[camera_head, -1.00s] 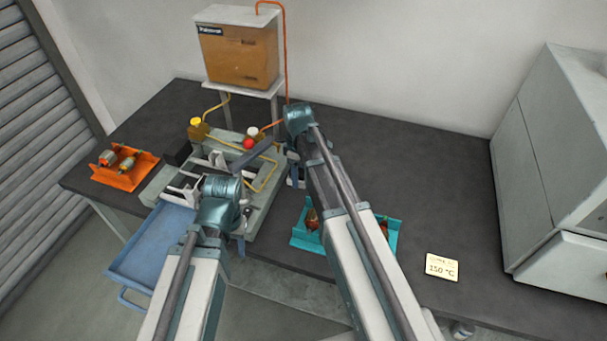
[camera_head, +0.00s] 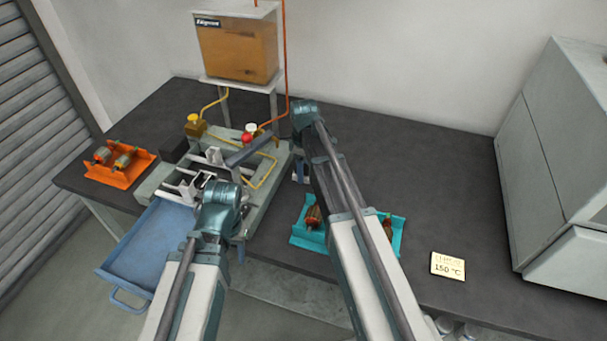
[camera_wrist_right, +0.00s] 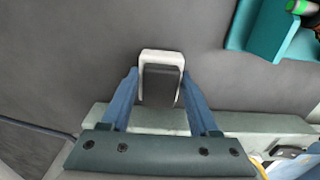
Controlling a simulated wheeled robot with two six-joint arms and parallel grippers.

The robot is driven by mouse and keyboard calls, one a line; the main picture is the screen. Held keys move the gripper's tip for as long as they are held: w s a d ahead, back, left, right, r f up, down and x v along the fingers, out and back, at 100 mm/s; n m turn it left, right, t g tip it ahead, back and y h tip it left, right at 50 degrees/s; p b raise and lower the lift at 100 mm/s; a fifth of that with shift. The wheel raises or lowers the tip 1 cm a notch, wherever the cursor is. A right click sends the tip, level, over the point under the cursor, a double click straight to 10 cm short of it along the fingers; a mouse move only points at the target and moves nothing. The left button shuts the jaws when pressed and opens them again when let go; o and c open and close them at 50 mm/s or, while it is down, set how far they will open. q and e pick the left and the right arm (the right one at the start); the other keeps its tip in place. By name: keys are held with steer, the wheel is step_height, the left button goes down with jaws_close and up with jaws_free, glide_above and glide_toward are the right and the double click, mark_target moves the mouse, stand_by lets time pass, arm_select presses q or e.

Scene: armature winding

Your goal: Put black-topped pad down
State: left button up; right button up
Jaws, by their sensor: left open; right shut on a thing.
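The black-topped pad (camera_wrist_right: 160,82) has a dark block set in a white, U-shaped rim. In the right wrist view it sits between the two blue fingers of my right gripper (camera_wrist_right: 160,92), which is shut on it. Dark bench surface shows around it; I cannot tell whether it touches the bench. In the head view my right gripper (camera_head: 299,174) is partly hidden by its arm, between the grey fixture and the teal tray. My left gripper (camera_head: 241,248) is open near the fixture's front edge, with its fingers mostly hidden.
A grey winding fixture (camera_head: 262,192) with yellow tubing stands left of my right arm. The teal tray (camera_head: 302,238) with copper-coloured parts is partly behind that arm. An orange tray (camera_head: 128,178), a blue tray (camera_head: 150,250) and a 150 °C card (camera_head: 448,265) also show.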

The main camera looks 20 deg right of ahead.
steer(key=shift+f, duration=0.1)
steer(key=o, duration=1.2)
step_height(320, 180, up, 12)
steer(key=r+p, duration=0.1)
steer(key=p, duration=1.1)
steer(key=s+a+m, duration=0.2)
steer(key=s+a, duration=0.2)
steer(key=s, duration=0.4)
steer(key=s+a+m, duration=0.3)
steer(key=s+a, duration=0.2)
steer(key=s, duration=0.3)
steer(key=s+a+m+h, duration=0.1)
steer(key=s+a, duration=0.3)
steer(key=s, duration=0.4)
steer(key=shift+a+f+m, duration=0.2)
steer(key=shift+f+m, duration=0.05)
steer(key=shift+m, duration=0.45)
